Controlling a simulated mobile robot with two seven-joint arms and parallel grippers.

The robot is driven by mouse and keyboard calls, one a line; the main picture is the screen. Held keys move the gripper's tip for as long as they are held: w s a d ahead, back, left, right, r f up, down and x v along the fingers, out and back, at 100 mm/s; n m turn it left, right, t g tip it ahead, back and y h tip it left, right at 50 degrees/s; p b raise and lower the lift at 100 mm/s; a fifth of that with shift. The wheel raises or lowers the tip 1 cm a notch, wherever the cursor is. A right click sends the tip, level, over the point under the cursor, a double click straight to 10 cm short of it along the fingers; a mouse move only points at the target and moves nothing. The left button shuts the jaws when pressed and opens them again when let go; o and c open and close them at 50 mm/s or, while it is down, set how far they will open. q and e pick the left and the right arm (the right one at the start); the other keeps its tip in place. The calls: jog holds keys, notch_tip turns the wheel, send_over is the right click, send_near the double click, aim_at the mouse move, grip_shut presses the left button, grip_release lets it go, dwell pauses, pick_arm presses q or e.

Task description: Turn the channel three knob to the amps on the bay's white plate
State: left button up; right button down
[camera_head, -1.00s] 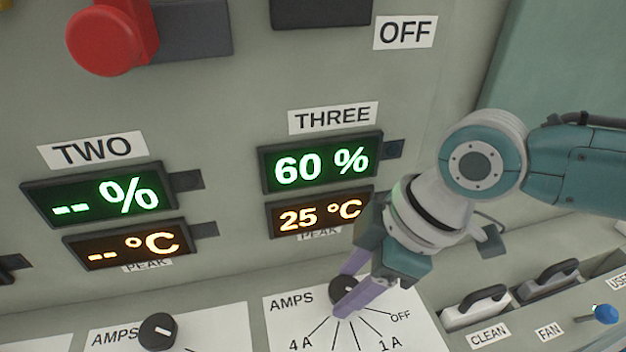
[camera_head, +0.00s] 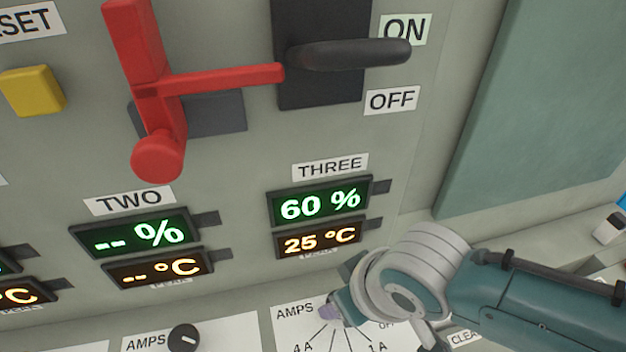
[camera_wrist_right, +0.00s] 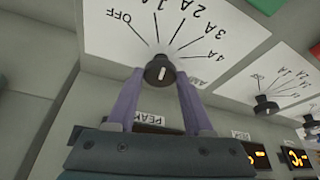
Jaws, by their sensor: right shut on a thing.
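The channel three knob (camera_wrist_right: 159,72) is a round black knob on a white dial plate (camera_head: 288,325) marked AMPS. In the wrist view the dial reads OFF, 1A, 2A, 3A and 4A; a pale mark shows on the knob, but the setting it points to is unclear. My right gripper (camera_wrist_right: 159,84) is shut on the knob, one purple finger on each side. In the head view the right gripper (camera_head: 331,313) hides the knob and part of the dial. The channel three displays read 60 % (camera_head: 320,204) and 25 °C (camera_head: 320,239). My left gripper is not in view.
The channel two knob (camera_head: 184,338) is left of my gripper, its displays (camera_head: 142,234) showing dashes. Above are a red lever (camera_head: 158,155), a black handle (camera_head: 350,54) by ON and OFF labels, and a yellow button (camera_head: 33,91). A CLEAN label is partly hidden by my arm.

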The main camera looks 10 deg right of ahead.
jog(key=shift+m+h, duration=0.4)
jog(key=shift+m, duration=0.6)
jog(key=shift+p, duration=0.3)
jog(key=shift+c, duration=1.4)
grip_release()
jog(key=shift+s+r+p, duration=0.2)
jog(key=shift+r+p, duration=0.2)
jog(key=shift+r, duration=0.1)
jog(key=p+v, duration=0.4)
jog(key=v, duration=0.4)
jog(key=shift+s+r, duration=0.25)
jog(key=shift+r, duration=0.1)
